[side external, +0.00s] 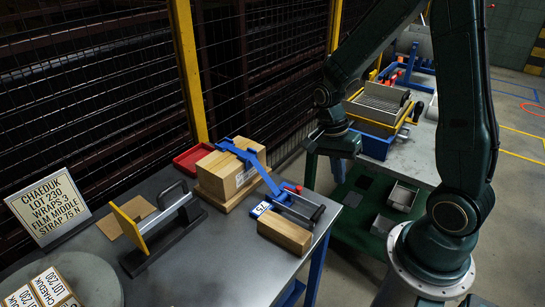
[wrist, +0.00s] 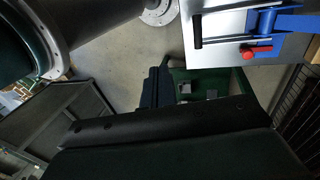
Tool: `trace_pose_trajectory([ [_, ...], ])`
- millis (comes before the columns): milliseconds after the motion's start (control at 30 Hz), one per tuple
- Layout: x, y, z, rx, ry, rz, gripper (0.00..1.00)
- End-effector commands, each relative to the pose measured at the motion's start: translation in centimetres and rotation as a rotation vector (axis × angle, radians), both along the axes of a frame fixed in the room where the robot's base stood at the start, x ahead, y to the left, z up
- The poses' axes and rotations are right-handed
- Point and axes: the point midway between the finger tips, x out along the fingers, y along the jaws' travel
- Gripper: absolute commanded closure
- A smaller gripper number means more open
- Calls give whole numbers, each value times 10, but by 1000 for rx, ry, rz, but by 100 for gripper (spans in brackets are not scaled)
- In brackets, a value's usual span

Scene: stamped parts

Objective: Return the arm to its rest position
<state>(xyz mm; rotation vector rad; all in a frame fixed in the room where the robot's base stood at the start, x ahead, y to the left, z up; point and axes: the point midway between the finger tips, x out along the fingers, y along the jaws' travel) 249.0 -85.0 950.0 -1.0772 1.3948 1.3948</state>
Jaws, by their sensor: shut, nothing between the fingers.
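My arm rises from its round base flange (side external: 430,262) at the right of the side external view and bends over to the left. My gripper (side external: 323,168) hangs from the wrist beyond the right end of the grey table (side external: 200,262), above the floor side and clear of the tabletop parts. It is shut and holds nothing. In the wrist view a dark body fills the bottom; the fingertips are hard to make out there.
A blue strapping tool (side external: 262,172) with red knob, a cardboard box (side external: 228,172), a wooden block (side external: 285,232), a yellow-and-black dispenser (side external: 160,232), a red tray (side external: 193,157) and a sign (side external: 47,207) occupy the table. Mesh fencing stands behind. A blue bin (side external: 374,146) is beyond my gripper.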

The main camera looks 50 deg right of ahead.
Motion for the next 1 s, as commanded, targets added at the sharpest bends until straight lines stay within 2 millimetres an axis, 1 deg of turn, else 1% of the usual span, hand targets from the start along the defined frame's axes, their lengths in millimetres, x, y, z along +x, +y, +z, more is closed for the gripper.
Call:
trace_pose_trajectory([
  [167,1,1,4,2,-10,21,100],
  [367,3,7,22,13,-62,124,100],
  [667,1,25,70,27,-201,430,100],
  [1000,-13,47,122,3,-354,816,100],
])
